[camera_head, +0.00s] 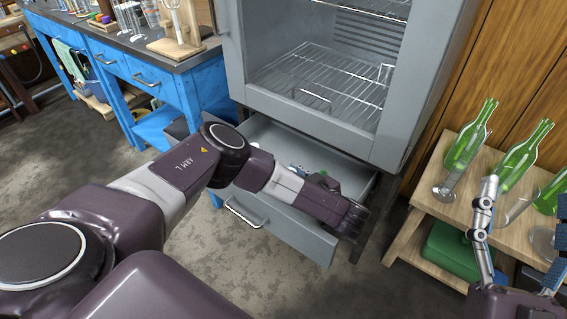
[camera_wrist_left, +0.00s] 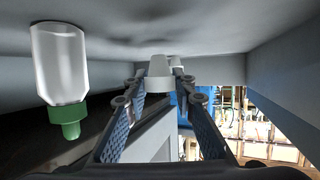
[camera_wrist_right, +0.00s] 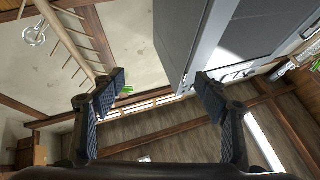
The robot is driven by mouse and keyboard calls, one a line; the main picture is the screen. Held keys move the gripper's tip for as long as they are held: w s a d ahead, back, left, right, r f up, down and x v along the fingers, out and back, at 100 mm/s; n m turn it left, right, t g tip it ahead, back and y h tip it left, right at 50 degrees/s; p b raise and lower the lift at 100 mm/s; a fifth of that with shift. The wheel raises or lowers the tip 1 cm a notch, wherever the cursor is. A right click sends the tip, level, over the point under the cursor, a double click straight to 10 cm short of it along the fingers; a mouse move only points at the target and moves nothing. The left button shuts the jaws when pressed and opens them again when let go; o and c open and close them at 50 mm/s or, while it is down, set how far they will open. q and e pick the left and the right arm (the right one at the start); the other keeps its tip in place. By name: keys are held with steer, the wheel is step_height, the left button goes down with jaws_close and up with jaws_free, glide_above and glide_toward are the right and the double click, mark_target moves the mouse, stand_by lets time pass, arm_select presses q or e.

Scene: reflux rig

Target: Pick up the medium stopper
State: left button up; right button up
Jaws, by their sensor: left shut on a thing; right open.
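A pale grey-white tapered stopper (camera_wrist_left: 160,74) sits between the fingertips of my left gripper (camera_wrist_left: 161,84) in the left wrist view. The gripper is shut on it. A second small pale piece (camera_wrist_left: 177,63) shows just behind it, partly hidden. In the head view my left arm reaches over the open drawer (camera_head: 270,215) under the grey cabinet, and the arm hides the left gripper and the stopper. I cannot tell the stopper's size against others. My right gripper (camera_wrist_right: 160,82) is open and empty; in the head view it is at the right edge, in front of the wooden stand.
A clear bottle with a green cap (camera_wrist_left: 62,85) is left of my left gripper. The cabinet (camera_head: 300,115) with wire racks stands above the drawer. A wooden stand (camera_head: 425,195) at right holds green bottles (camera_head: 470,140). A blue workbench (camera_head: 195,95) stands at left. Floor is free in front.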

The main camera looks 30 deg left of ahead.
arm_select(q)
steer(key=r+p, duration=0.1)
steer(key=r, duration=0.3)
steer(key=shift+a+r, duration=0.1)
steer(key=shift+a, duration=0.1)
step_height(320, 180, up, 4)
steer(key=shift+r+p, duration=0.1)
steer(key=shift+p, duration=0.8)
arm_select(e)
steer(key=w+f+g+h, duration=0.3)
steer(key=f+g, duration=0.4)
steer(key=f, duration=0.6)
arm_select(q)
steer(key=shift+r+p, duration=1)
steer(key=shift+r, duration=1.45)
arm_select(e)
steer(key=s+d+f+g, duration=0.2)
steer(key=f+g, duration=0.1)
steer(key=f, duration=0.3)
steer(key=s+d+f+g+h, duration=0.1)
steer(key=s+d+f+g, duration=0.1)
steer(key=f, duration=0.4)
steer(key=shift+s+m+g, duration=0.3)
steer(key=shift+s+g, duration=0.4)
steer(key=shift+s, duration=0.1)
arm_select(q)
steer(key=shift+d, duration=0.1)
